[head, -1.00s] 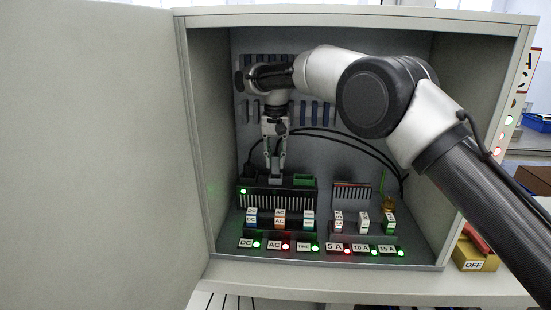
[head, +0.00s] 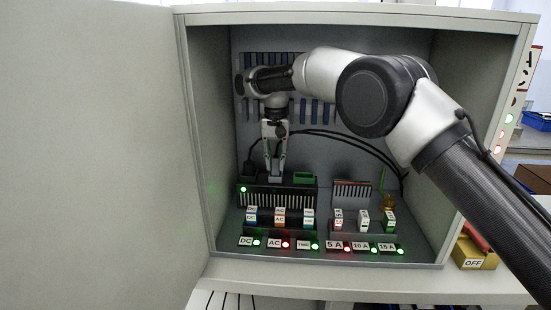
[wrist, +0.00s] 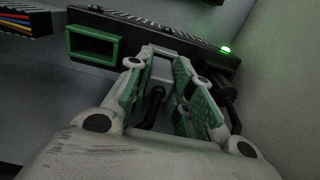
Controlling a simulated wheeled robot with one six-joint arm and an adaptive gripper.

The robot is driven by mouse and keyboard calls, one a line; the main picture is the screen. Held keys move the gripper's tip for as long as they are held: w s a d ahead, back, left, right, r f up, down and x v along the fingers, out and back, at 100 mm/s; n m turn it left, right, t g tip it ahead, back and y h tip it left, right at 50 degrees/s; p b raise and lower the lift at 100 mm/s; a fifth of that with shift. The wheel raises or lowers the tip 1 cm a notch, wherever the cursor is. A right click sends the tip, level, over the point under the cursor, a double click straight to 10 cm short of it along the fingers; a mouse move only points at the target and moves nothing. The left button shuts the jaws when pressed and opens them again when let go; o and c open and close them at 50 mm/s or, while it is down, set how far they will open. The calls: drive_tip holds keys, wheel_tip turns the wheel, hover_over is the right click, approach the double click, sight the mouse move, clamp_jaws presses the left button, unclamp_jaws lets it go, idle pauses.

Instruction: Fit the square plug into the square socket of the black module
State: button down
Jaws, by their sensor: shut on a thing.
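The black module (head: 290,196) stands at the back left of the cabinet floor, with a green light lit at its left end. It also shows in the wrist view (wrist: 190,50). My gripper (head: 275,169) points down over its top and is shut on the grey square plug (wrist: 162,68). The plug (head: 275,179) is at the module's top face, between the fingertips (wrist: 160,72). A black cable runs back between the fingers. The square socket is hidden by the plug and fingers, so I cannot tell how deep the plug sits.
A green rectangular connector (head: 303,179) is on the module, right of the plug. Labelled blocks (head: 280,218) and lit labels stand in front. A smaller ribbed module (head: 352,189) stands right. Black cables (head: 345,143) arc along the back wall. The cabinet walls enclose the arm closely.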

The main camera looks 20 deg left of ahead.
sight(276, 158)
drive_tip(key=shift+f, duration=0.95)
drive_tip(key=c, duration=1.2)
unclamp_jaws()
drive_tip(key=shift+o, duration=0.2)
wheel_tip(276, 158, up, 12)
drive_tip(key=shift+f, duration=0.1)
